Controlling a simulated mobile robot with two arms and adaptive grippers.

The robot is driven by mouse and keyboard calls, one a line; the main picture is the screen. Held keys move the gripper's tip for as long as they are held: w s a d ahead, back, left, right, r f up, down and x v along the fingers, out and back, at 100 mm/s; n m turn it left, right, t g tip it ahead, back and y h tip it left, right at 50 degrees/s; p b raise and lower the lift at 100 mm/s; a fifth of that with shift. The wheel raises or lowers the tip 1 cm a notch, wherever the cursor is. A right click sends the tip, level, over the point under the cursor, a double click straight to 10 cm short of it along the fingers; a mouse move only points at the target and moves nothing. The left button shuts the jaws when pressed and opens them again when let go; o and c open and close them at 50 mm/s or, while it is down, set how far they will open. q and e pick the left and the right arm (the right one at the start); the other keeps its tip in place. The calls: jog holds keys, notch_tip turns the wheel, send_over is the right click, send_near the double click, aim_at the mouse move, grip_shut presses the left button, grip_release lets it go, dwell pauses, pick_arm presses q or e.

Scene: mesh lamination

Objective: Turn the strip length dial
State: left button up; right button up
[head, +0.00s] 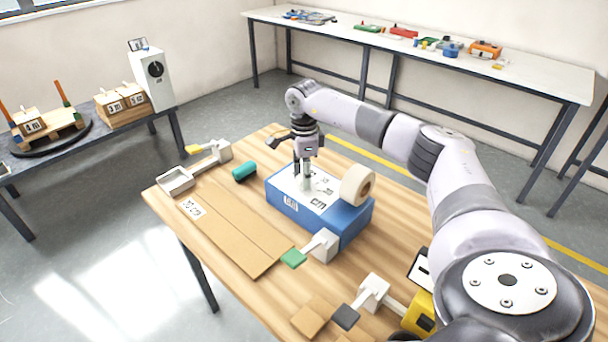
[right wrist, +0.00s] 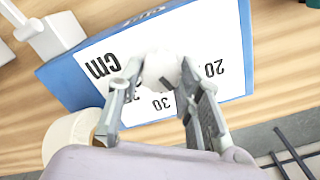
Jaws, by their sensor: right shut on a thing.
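The blue strip dispenser (head: 283,202) stands on the wooden table with a white top plate marked "cm" and numbers. In the right wrist view, the dispenser (right wrist: 62,83) shows 20 and 30 on its plate. The pale strip length dial (right wrist: 160,68) stands up from that plate. My right gripper (head: 304,184) points straight down over the plate. In the right wrist view, its fingers (right wrist: 157,88) are on both sides of the dial, shut on it. The fingers hide part of the dial and some markings. My left gripper is not in view.
A tape roll (head: 357,186) sits at the dispenser's right end. A flat cardboard piece (head: 232,237), a teal cylinder (head: 244,172) and a green-ended lever (head: 294,258) are nearby. A black-ended lever (head: 346,317) is at the front.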

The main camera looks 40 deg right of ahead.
jog(key=n, duration=0.4)
jog(key=shift+w+r+n, duration=0.1)
jog(key=shift+n, duration=2.1)
jog(key=o, duration=1.2)
jog(key=shift+c, duration=0.2)
notch_tip(320, 180, up, 12)
